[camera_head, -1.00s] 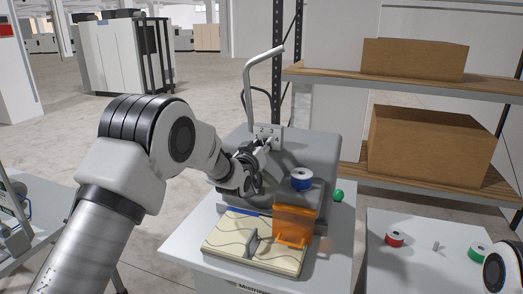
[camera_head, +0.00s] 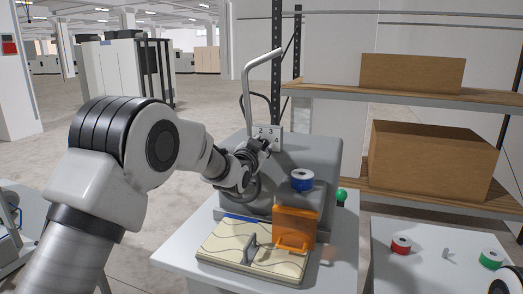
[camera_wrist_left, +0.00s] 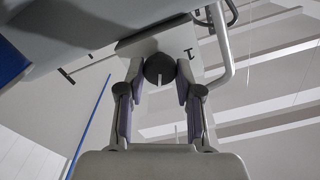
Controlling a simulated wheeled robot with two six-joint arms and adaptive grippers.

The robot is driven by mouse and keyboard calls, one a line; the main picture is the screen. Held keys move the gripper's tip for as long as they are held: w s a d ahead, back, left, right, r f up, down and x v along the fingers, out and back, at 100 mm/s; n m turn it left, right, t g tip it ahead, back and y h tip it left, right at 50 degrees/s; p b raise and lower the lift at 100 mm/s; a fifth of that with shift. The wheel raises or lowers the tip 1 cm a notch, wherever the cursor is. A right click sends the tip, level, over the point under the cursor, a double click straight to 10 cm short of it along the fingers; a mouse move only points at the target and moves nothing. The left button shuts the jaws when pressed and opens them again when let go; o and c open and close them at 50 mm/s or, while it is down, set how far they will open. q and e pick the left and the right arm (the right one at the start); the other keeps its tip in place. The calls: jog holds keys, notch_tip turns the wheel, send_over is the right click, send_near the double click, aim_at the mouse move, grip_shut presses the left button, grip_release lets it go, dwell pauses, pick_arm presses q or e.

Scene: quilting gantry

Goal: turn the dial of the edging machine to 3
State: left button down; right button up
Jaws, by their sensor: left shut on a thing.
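The edging machine (camera_head: 318,150) is a grey box on a white stand, with an upright number plate (camera_head: 271,133) on top. My left gripper (camera_head: 264,146) is at this plate and covers most of the dial in the head view. In the left wrist view the dial (camera_wrist_left: 158,69) is a dark round knob with a white mark, in front of the pale plate. The left gripper's fingers (camera_wrist_left: 159,88) are shut on it, one on each side. One black numeral shows beside the knob; which number the mark points to I cannot tell.
A bent grey pipe (camera_head: 249,85) rises beside the plate. An orange guard (camera_head: 296,226), a blue-and-white spool (camera_head: 301,180) and a cream fabric piece (camera_head: 250,250) are at the machine's front. A side table (camera_head: 430,270) carries red and green spools. Shelves with boxes (camera_head: 432,160) stand behind.

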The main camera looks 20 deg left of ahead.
pick_arm(q)
jog(key=shift+f, duration=0.1)
dwell(0.4)
jog(key=c, duration=0.8)
grip_release()
jog(key=shift+w, duration=0.1)
jog(key=shift+o, duration=0.2)
jog(key=s, duration=1.1)
jog(key=shift+s+a+f, duration=0.15)
jog(key=shift+s+a, duration=0.1)
